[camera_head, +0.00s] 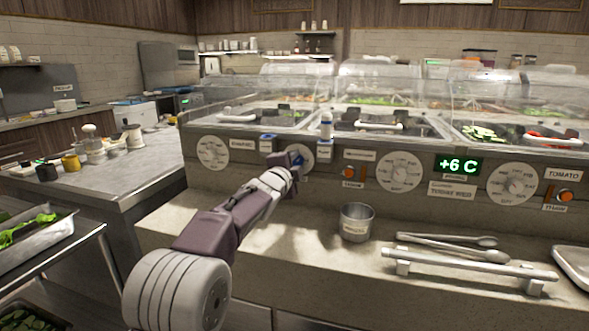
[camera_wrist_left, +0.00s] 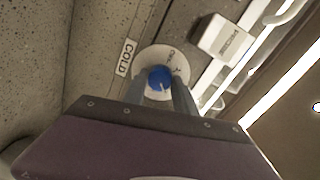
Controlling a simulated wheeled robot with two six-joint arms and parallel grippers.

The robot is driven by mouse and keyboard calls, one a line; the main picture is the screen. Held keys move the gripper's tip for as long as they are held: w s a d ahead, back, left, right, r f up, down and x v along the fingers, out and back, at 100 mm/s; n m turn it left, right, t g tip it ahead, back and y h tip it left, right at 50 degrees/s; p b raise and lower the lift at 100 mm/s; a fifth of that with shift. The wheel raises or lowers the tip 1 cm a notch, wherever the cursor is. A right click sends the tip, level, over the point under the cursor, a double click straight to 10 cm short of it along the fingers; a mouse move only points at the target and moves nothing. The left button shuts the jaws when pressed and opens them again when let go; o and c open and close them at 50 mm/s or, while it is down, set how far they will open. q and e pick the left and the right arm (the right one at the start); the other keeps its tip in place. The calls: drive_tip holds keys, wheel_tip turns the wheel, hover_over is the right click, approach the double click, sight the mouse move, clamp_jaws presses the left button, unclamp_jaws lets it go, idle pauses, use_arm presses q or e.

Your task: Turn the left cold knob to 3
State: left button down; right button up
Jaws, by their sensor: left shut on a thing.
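The left cold knob is a blue knob (camera_wrist_left: 159,77) on a round white dial plate (camera_wrist_left: 176,58), with a COLD label (camera_wrist_left: 125,57) beside it in the left wrist view. My left gripper (camera_wrist_left: 158,87) has one finger on each side of the knob and is shut on it. A thin white mark shows on the knob, but the numbers on the plate are too small to read. In the head view my left gripper (camera_head: 293,163) is at the counter's front panel and covers part of this dial (camera_head: 304,151). My right gripper is not in view.
Other white dials (camera_head: 399,172) and a green +6 C display (camera_head: 459,166) sit along the panel. A metal cup (camera_head: 357,222), tongs (camera_head: 455,252) and a bar rail (camera_head: 470,268) are on the ledge below.

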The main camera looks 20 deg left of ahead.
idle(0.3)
use_arm(q)
drive_tip(key=c, duration=1)
unclamp_jaws()
drive_tip(key=shift+s, duration=0.1)
drive_tip(key=shift+s, duration=0.4)
drive_tip(key=s+b, duration=0.1)
drive_tip(key=s, duration=0.7)
drive_tip(key=shift+a+r, duration=0.15)
drive_tip(key=shift+r, duration=0.05)
